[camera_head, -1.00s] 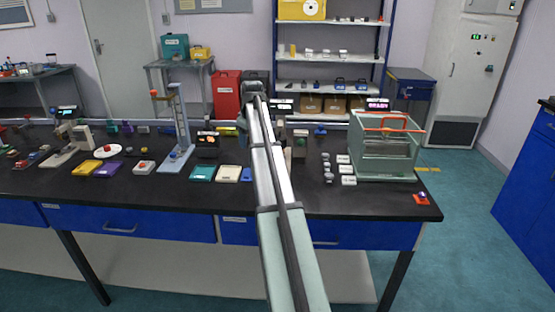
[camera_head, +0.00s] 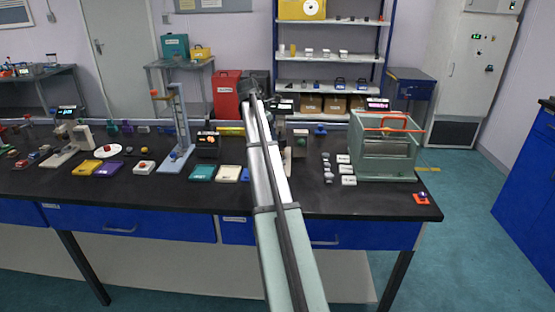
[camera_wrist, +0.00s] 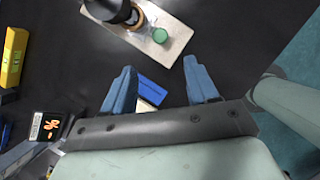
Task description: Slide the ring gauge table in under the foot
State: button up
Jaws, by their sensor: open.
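My gripper (camera_wrist: 159,66) is open in the wrist view, its two blue fingers apart with nothing held. Ahead of the fingertips is a light beige base plate (camera_wrist: 172,47) with a dark round body (camera_wrist: 108,10), a brownish ring-like part (camera_wrist: 136,18) and a green round knob or cap (camera_wrist: 159,35). I cannot tell for certain which part is the ring gauge table; the foot is not clearly visible. A flat blue piece (camera_wrist: 154,90) with a pale piece beside it lies below, between the fingers. In the head view my arm hides the gripper and most of this instrument.
A yellow box (camera_wrist: 14,55) and a small display (camera_wrist: 46,125) lie to the left in the wrist view. In the head view, several small blocks (camera_head: 348,180) and a green-grey cabinet (camera_head: 385,170) stand right of my arm. Dark bench around the base plate is mostly clear.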

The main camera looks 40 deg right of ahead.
jog(key=shift+n, duration=0.3)
jog(key=x, duration=1.3)
jog(key=shift+f, duration=0.4)
grip_shut()
